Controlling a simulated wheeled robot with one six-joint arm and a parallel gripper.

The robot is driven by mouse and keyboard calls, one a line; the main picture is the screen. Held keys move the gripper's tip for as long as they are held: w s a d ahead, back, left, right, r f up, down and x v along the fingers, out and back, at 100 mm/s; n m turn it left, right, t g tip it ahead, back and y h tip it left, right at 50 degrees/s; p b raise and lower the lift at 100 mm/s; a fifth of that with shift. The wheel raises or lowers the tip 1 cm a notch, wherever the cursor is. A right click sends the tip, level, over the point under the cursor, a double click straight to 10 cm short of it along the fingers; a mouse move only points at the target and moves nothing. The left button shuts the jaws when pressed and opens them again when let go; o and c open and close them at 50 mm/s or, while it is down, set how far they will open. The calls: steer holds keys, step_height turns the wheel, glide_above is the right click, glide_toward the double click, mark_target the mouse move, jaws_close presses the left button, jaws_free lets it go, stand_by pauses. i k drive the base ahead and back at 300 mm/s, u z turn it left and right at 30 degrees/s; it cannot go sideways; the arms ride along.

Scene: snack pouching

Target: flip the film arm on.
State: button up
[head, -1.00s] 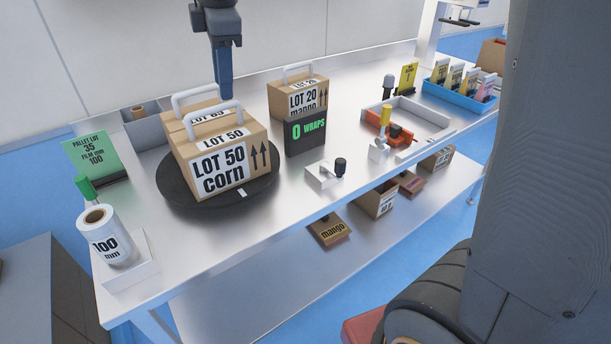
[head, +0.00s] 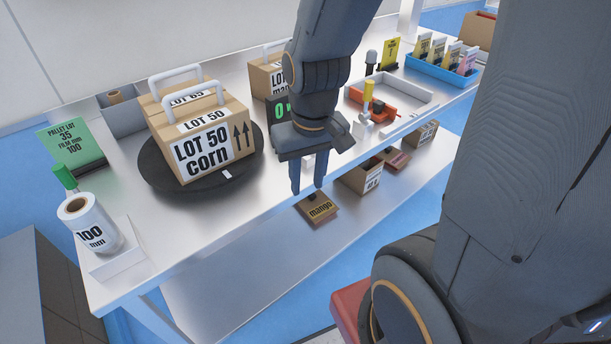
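My gripper (head: 308,190) points down at the front of the table, with a gap between its two fingers and nothing seen in it. A small white base (head: 308,164) shows partly between and behind the fingers; its black-knobbed lever is hidden by my gripper, so I cannot tell its position or whether they touch. The film roll (head: 90,225), marked 100 mm, stands on a white holder at the left front corner, with a green-knobbed lever (head: 64,177) behind it. No label shows which lever is the film arm.
The wraps display (head: 280,108) and lot 20 carton (head: 266,78) are partly hidden behind my arm. A yellow-knobbed lever (head: 367,92) and shallow tray (head: 412,92) stand to the right. A mango box (head: 317,208) lies below.

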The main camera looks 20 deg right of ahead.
mark_target(60, 171)
steer(key=u, duration=1.35)
steer(key=k, duration=0.5)
steer(key=z, duration=1.1)
steer(key=i, duration=0.65)
steer(key=u, duration=1.05)
